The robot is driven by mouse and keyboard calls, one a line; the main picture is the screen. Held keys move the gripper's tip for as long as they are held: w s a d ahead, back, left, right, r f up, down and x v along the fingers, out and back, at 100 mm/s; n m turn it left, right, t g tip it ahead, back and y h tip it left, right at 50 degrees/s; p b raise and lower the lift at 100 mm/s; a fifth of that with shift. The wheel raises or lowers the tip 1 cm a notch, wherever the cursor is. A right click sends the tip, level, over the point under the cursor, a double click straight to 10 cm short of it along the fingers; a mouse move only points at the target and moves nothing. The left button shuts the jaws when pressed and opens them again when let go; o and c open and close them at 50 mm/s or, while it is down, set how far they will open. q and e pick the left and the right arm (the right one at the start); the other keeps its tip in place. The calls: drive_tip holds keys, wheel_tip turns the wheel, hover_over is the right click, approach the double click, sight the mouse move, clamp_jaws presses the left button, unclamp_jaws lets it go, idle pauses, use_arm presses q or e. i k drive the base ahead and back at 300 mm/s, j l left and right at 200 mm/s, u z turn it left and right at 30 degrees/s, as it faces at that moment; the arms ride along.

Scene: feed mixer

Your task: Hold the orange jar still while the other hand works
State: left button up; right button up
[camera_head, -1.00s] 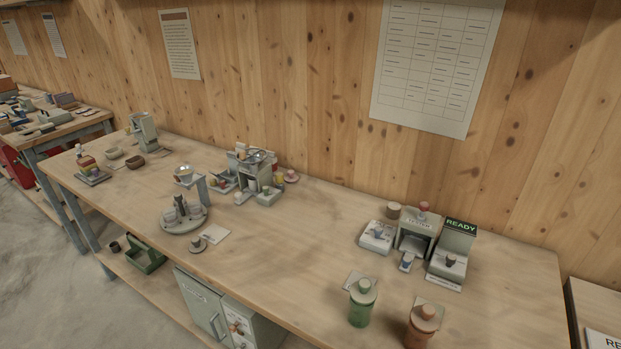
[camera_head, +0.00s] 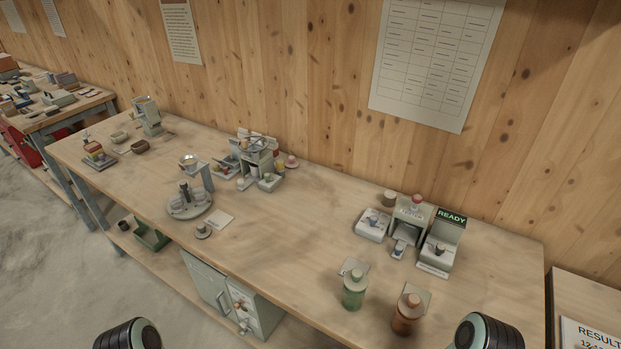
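The orange jar (camera_head: 407,314) stands upright near the front right of the wooden workbench (camera_head: 290,240), with its lid on top. A green jar (camera_head: 353,290) with a pale green lid stands just left of it. Two dark rounded parts of my arms show at the bottom edge, one left of centre and one right. No gripper fingers are in view. Nothing touches the orange jar.
A device with a READY sign (camera_head: 442,246) and a small grey station (camera_head: 409,224) stand behind the jars. A round tray (camera_head: 189,203) and a hopper machine (camera_head: 256,160) stand further left. The front middle of the bench is clear.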

sight(402, 327)
drive_tip(key=i+l+z, duration=0.15)
drive_tip(key=z, duration=0.9)
drive_tip(key=k+j, duration=0.15)
drive_tip(key=j, duration=0.15)
drive_tip(key=l, duration=0.25)
drive_tip(key=i, duration=0.15)
